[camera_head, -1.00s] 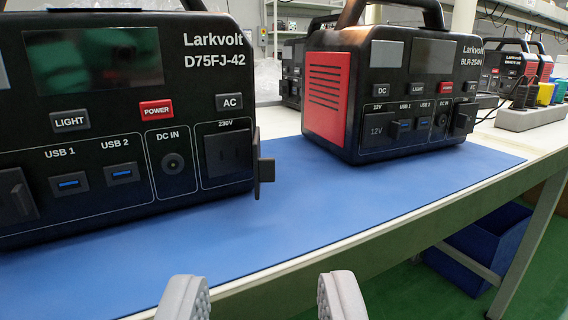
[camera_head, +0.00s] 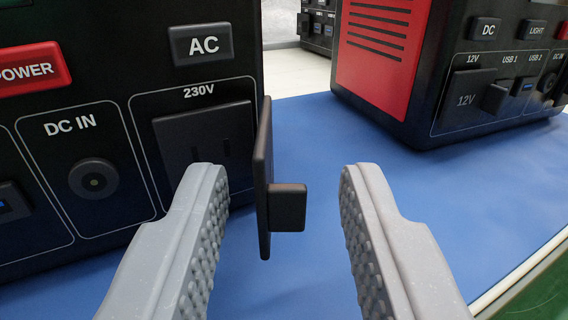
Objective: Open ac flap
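The AC flap (camera_head: 263,180) is a thin dark plate with a small square tab (camera_head: 287,207). It stands swung out at the right side of the 230V socket (camera_head: 205,145) on the black power station (camera_head: 110,120) at the left. The socket face shows, partly covered by my left finger. My gripper (camera_head: 285,190) is open and empty, with its two grey studded fingers on either side of the flap and tab in the picture. I see no clear contact. The left finger appears in front of the socket, the right finger over the blue mat.
A second power station (camera_head: 390,60), with a red side panel, stands at the upper right. Both stand on a blue mat (camera_head: 320,130). The table's edge (camera_head: 520,270) runs along the lower right. Free mat lies between the stations.

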